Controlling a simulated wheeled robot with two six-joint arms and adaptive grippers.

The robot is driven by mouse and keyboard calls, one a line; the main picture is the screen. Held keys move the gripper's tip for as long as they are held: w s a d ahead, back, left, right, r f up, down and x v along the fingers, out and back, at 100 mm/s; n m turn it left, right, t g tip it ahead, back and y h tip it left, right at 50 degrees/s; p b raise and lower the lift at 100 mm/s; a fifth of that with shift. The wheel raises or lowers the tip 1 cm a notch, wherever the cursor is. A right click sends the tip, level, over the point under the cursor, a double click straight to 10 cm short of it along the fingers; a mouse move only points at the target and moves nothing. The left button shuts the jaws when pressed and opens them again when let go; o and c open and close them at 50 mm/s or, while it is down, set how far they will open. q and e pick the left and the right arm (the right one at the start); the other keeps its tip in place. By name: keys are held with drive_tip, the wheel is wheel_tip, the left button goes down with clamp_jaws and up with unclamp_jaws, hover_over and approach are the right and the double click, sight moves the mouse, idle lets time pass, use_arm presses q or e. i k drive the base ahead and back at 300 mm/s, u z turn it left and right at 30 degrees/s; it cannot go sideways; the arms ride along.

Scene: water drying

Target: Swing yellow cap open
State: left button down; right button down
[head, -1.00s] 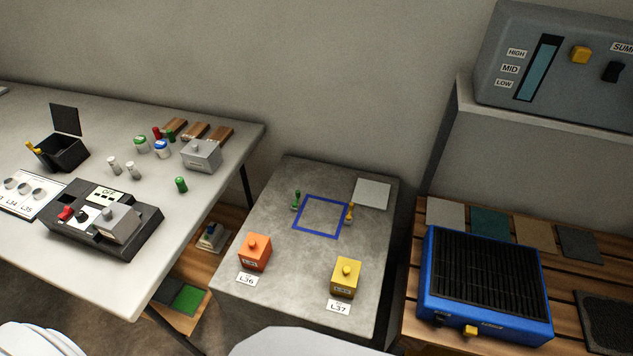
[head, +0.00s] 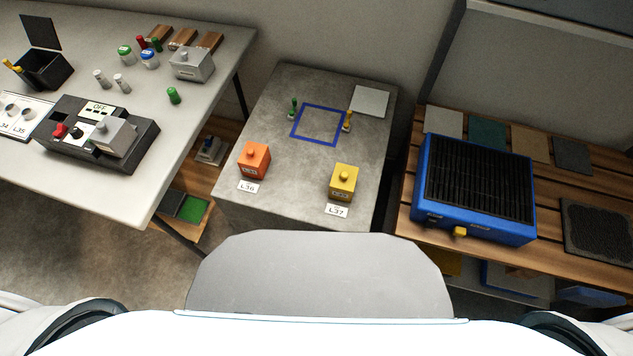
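A yellow block with a small round knob on top (head: 344,182) stands at the front right of the concrete block table, behind the label L37. A small yellow part (head: 460,232) sits low on the front of the blue unit with a black ribbed top (head: 478,180). A small yellow-topped peg (head: 347,121) stands at the right edge of the blue square outline. I cannot tell which of these is the yellow cap.
An orange block (head: 254,160) stands left of the yellow one, behind label L36. A green peg (head: 293,107) and grey tile (head: 370,101) are farther back. The left table (head: 190,130) holds a black control box (head: 60,150) and bottles. The blue-outlined square is empty.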

sight(342, 183)
drive_tip(key=u, duration=1.8)
drive_tip(key=k, duration=1.3)
drive_tip(key=z, duration=2.3)
